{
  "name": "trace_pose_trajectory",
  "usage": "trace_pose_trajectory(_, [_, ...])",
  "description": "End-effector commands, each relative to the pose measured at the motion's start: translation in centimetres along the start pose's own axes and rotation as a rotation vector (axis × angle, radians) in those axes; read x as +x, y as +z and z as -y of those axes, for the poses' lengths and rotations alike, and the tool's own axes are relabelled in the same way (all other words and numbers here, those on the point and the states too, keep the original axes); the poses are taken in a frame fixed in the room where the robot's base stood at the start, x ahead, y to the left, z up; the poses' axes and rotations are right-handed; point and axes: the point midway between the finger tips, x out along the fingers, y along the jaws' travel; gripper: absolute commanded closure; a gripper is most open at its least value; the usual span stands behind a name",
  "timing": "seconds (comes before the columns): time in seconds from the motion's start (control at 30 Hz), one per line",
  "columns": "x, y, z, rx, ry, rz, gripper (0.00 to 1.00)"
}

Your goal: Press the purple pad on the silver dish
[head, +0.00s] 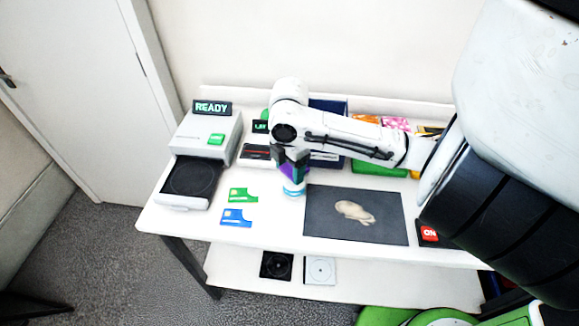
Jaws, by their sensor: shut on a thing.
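My gripper (293,160) reaches down at the middle of the table and is shut on a small purple thing (292,171), probably the pad; the fingers hide much of it. Directly below is a small round white and light-blue thing (294,189) on the table top. I cannot tell whether it touches the purple thing or is part of it. I cannot surely pick out the silver dish. A pale square with a round disc (320,270) lies on the lower shelf, beside a black square with a disc (276,265).
A grey machine (205,135) with a READY sign and an open tray (182,203) stands left. Green (241,195) and blue (236,217) cards lie near it. A dark mat (330,228) bears a beige lump (354,212). A red ON switch (429,233) sits right.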

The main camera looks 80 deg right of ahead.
Motion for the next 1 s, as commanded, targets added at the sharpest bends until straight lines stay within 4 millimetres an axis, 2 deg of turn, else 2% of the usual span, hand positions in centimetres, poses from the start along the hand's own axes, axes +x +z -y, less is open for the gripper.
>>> trace_pose_trajectory(1.0, [0.72, 0.00, 0.01, 0.000, -0.001, 0.000, 0.61])
